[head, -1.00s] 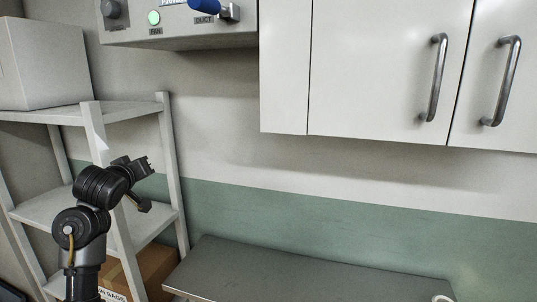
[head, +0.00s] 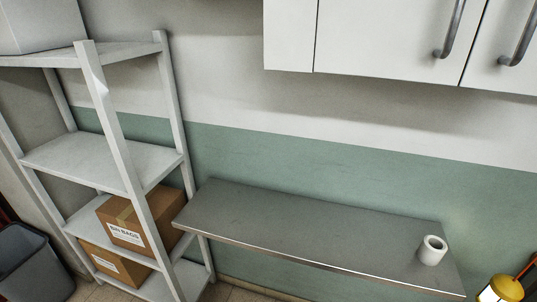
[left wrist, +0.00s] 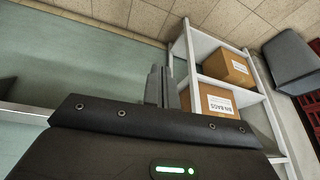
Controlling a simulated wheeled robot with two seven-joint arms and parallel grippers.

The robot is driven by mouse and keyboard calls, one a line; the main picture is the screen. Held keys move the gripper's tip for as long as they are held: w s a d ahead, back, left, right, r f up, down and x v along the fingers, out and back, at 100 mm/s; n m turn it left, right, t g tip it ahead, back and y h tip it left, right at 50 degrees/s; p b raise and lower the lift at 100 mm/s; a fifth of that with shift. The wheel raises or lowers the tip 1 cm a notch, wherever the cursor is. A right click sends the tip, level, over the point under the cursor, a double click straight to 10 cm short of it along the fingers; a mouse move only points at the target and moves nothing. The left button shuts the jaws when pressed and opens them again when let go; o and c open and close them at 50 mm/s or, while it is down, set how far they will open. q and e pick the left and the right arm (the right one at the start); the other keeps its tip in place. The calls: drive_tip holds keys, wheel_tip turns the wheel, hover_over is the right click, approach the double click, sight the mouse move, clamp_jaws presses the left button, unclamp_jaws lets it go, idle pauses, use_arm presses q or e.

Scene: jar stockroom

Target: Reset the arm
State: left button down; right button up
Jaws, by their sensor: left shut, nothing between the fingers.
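My left gripper (left wrist: 161,88) shows in the left wrist view, its fingers together with nothing between them. It points toward the shelf rack and the floor, apart from everything. Neither my left arm nor my right arm shows in the head view now. My right gripper is in neither view.
A white shelf rack (head: 123,150) stands at the left, with cardboard boxes (head: 137,222) on its lower shelves. A grey bin (head: 29,262) is at the far left. White cabinets (head: 385,38) hang above. A yellow lantern-like object (head: 500,289) is at lower right.

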use_arm(q)
drive_tip(key=s+g, duration=0.1)
drive_tip(key=s, duration=0.5)
wheel_tip(320, 180, down, 33)
drive_tip(key=s+g+b, duration=0.2)
drive_tip(key=b, duration=0.3)
drive_tip(key=s+a+f+m+b, duration=0.1)
drive_tip(key=s+a+f+b, duration=0.1)
drive_tip(key=s+f, duration=1.3)
wheel_tip(320, 180, down, 3)
drive_tip(key=shift+s+f+g+b, duration=0.1)
drive_tip(key=shift+s+g+b, duration=0.3)
drive_tip(key=shift+b, duration=0.35)
